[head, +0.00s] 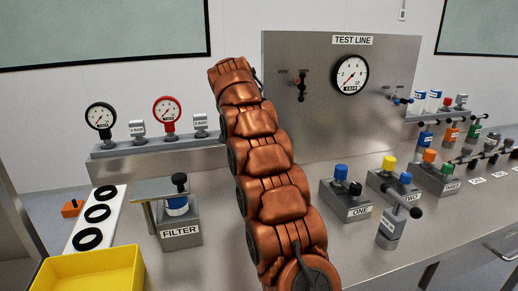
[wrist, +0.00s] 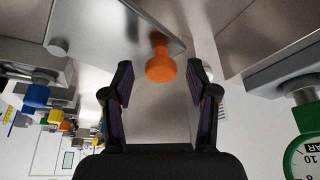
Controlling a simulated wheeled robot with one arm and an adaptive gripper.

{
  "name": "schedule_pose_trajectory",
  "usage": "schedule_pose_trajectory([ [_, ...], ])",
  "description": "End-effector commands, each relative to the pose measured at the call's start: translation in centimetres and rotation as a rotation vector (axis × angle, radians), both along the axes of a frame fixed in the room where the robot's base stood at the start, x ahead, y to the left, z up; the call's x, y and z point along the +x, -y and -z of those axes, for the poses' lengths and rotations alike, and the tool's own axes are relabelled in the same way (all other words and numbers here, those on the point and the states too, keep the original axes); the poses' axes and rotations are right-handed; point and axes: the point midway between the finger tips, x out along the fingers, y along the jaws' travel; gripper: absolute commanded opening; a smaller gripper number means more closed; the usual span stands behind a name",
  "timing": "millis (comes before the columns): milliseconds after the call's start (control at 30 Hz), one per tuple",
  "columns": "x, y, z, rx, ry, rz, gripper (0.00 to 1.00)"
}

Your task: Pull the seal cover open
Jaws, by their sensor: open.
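In the wrist view an orange knob (wrist: 161,67) on a short stem sticks out from a grey metal plate (wrist: 120,24), which could be the seal cover; no label shows on it. My gripper (wrist: 160,74) is open. Its two dark fingers stand left and right of the knob, with a gap on each side. The knob appears a little beyond or level with the fingertips; I cannot tell the exact depth. In the head view my own copper arm stands in the middle and hides the gripper and the knob.
The bench (head: 385,262) holds a FILTER block (head: 181,231), a yellow tray (head: 92,272), valve blocks ONE (head: 352,208) and TWO, and several gauges. A TEST LINE panel (head: 300,130) stands behind. A green gauge (wrist: 303,155) shows at the wrist view's right edge.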

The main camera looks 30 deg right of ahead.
Motion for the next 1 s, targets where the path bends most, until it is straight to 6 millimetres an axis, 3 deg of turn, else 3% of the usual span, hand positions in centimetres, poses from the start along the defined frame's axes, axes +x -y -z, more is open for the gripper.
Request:
schedule_pose_trajectory([
  [567,-0.4,-1.2,-2.5,0.001,-0.004,-0.001,0.59],
  [1000,-1.0,-3.8,-2.6,0.0,-0.003,-0.003,0.59],
])
